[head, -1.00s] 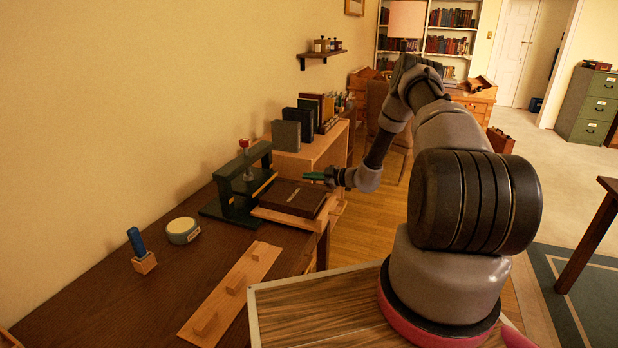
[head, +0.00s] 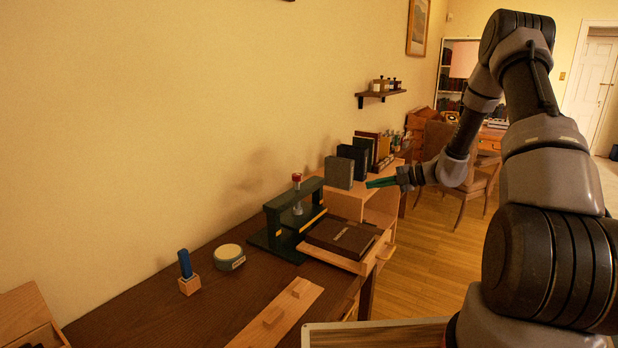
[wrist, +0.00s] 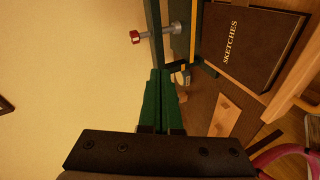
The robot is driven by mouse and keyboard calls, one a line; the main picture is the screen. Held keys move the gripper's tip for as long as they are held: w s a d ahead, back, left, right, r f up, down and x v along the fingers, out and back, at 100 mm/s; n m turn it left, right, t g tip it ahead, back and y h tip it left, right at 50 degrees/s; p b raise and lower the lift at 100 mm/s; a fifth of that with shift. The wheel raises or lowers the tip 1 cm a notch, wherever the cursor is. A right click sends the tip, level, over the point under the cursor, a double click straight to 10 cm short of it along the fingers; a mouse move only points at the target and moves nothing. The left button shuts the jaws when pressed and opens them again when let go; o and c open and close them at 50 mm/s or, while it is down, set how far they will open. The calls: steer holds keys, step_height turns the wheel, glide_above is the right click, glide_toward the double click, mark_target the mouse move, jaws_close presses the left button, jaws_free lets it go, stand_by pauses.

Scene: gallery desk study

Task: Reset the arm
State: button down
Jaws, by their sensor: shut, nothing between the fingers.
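My gripper (head: 382,183) has green fingers that lie together, with nothing between them. In the head view it is held in the air, above and to the right of the brown book, with the arm reaching in from the right. In the wrist view the shut fingers (wrist: 160,98) point toward the wall and the dark green press (wrist: 160,35). The press (head: 292,222) stands on the desk with its red-knobbed screw upright. The brown book (head: 343,236) marked "SKETCHES" (wrist: 250,45) lies flat on a light wooden board beside the press.
A blue-handled tool (head: 185,264) stands in a wooden block, near a round tin (head: 230,257). A wooden rail piece (head: 277,316) lies on the desk (head: 190,318). Upright books (head: 340,173) stand beyond the press. A wall shelf (head: 381,94) and a chair (head: 470,188) are farther back.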

steer(key=s+a+r+n+g+h, duration=0.2)
steer(key=s+r+n, duration=0.7)
steer(key=r+n, duration=0.15)
steer(key=s+a+r+n+g+h, duration=0.1)
steer(key=s+a+r+n+h, duration=0.2)
steer(key=s+r+n, duration=0.65)
steer(key=s+d+r+n+t+h, duration=0.2)
steer(key=s+r+n, duration=0.2)
steer(key=s+n, duration=0.5)
steer(key=s+d+r+n+t+h, duration=0.2)
steer(key=s+r+n, duration=0.3)
steer(key=s+n, duration=0.3)
steer(key=d+n+h, duration=0.1)
steer(key=n, duration=0.2)
steer(key=shift+s+d+r, duration=0.15)
steer(key=shift+s+d, duration=0.05)
steer(key=shift+s, duration=0.2)
steer(key=shift+w, duration=0.1)
